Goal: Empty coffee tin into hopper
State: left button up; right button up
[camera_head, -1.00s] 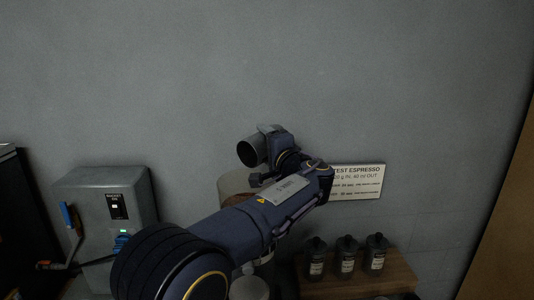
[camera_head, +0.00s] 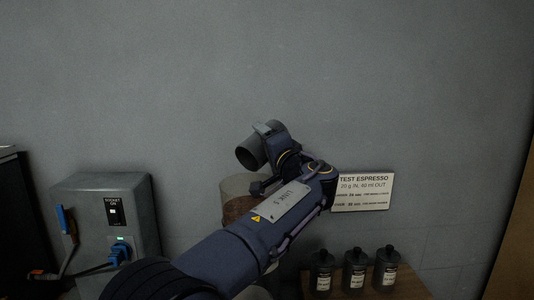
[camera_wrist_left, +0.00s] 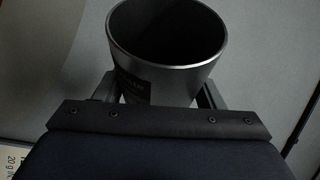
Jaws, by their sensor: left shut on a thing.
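The coffee tin (camera_head: 249,155) is a dark grey metal cylinder, tilted on its side with its open mouth toward the lower left. My left gripper (camera_head: 268,132) is shut on it, above the hopper. The left wrist view shows the tin (camera_wrist_left: 167,72) between the fingers, with a dark interior and a label on its side; no contents can be made out. The hopper (camera_head: 236,184) is a clear, pale-rimmed cylinder with brown matter inside, below the tin and partly hidden by my left arm. My right gripper is not in view.
A grey socket box (camera_head: 85,215) with a blue plug (camera_head: 118,255) stands at the left. An espresso sign (camera_head: 362,192) is on the wall. Several dark bottles (camera_head: 355,272) stand on a wooden shelf at the lower right. The wall above is clear.

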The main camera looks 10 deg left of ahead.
pick_arm(q)
jog(key=shift+s+a+r+n+b, duration=0.15)
jog(key=shift+s+n+b, duration=0.25)
jog(key=shift+n+b, duration=0.55)
jog(key=shift+s+a+r+n+y+b, duration=0.2)
jog(key=shift+s+r+n+y+b, duration=0.15)
jog(key=shift+b, duration=0.6)
dwell(2.3)
